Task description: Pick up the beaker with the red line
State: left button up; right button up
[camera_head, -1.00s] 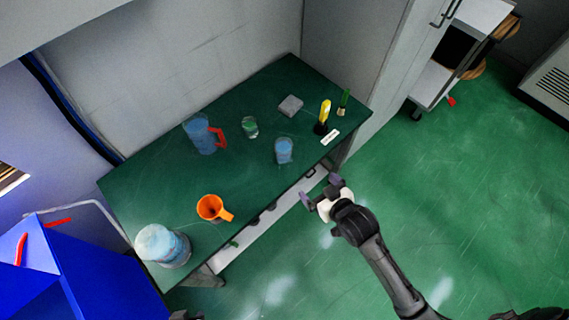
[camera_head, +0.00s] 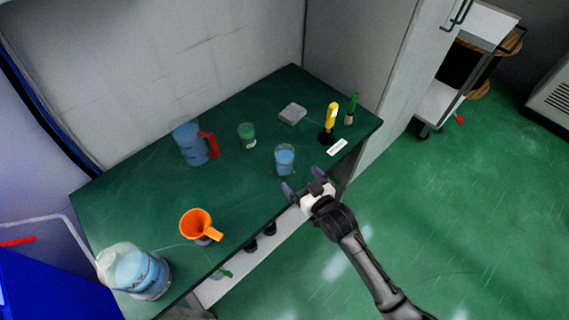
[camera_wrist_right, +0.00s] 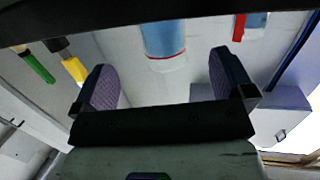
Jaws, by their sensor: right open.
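The beaker (camera_head: 285,158) with light blue contents stands upright near the front edge of the dark green table (camera_head: 150,235). My left gripper is not in view.
A blue-filled jug with a red handle (camera_head: 190,145) and a small green-filled beaker (camera_head: 247,136) stand behind. A yellow-handled tool (camera_head: 331,116), a green item (camera_head: 351,108) and a grey block (camera_head: 292,113) are right.

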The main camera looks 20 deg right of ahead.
aim_at(290, 169)
jog(key=shift+x, duration=1.25)
jog(key=b+x, duration=0.2)
jog(key=x, duration=0.2)
jog(key=shift+s+a+f+b, duration=0.1)
jog(key=shift+f+b, duration=0.05)
jog(key=shift+b, duration=0.15)
jog(key=shift+w+a, duration=0.1)
jog(key=shift+w, duration=0.5)
jog(key=c, duration=1)
jog(key=shift+c, duration=0.6)
